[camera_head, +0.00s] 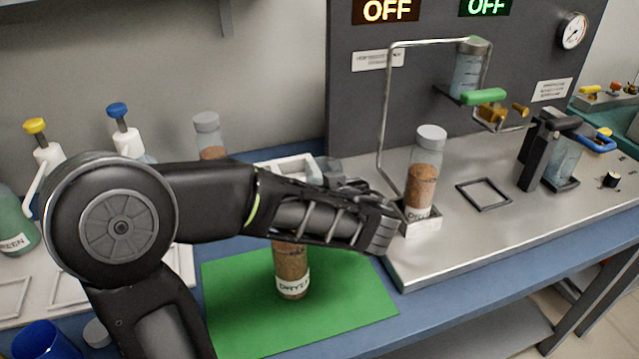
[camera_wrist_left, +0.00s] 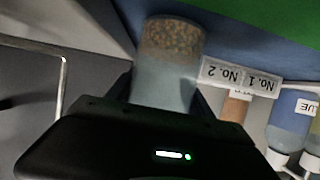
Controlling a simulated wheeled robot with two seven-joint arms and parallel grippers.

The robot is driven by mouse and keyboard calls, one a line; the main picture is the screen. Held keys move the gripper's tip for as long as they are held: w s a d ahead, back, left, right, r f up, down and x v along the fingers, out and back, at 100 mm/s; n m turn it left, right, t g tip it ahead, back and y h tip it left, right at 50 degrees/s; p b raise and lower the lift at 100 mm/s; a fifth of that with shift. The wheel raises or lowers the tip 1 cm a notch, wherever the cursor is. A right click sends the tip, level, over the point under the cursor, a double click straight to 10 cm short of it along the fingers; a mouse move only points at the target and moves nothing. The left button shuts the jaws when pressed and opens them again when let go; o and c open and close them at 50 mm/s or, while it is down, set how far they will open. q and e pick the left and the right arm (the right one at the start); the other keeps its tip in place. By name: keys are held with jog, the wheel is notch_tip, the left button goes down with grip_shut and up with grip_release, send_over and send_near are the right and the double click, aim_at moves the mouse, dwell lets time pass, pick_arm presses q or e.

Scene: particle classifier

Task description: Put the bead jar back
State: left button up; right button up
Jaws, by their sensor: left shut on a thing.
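In the wrist view a clear bead jar (camera_wrist_left: 168,65), brown beads at its far end, sits between the fingers of my left gripper (camera_wrist_left: 163,100), which is shut on it. Another grey-capped bead jar (camera_head: 424,180) stands in a small holder on the metal bench. My right gripper is not in view.
A bead jar (camera_head: 208,135) stands behind my arm at the back. No. 1 and No. 2 labels (camera_wrist_left: 240,76) show upside down in the wrist view. A bent metal tube (camera_head: 384,120) rises from the bench (camera_head: 480,240). Pump bottles (camera_head: 47,150) stand at left.

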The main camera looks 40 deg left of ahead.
pick_arm(q)
jog(key=shift+r, duration=0.1)
jog(key=shift+f+b, duration=0.2)
jog(key=shift+b, duration=0.2)
jog(key=o, duration=1.7)
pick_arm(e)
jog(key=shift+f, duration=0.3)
pick_arm(q)
jog(key=shift+o, duration=0.2)
jog(key=shift+r, duration=0.1)
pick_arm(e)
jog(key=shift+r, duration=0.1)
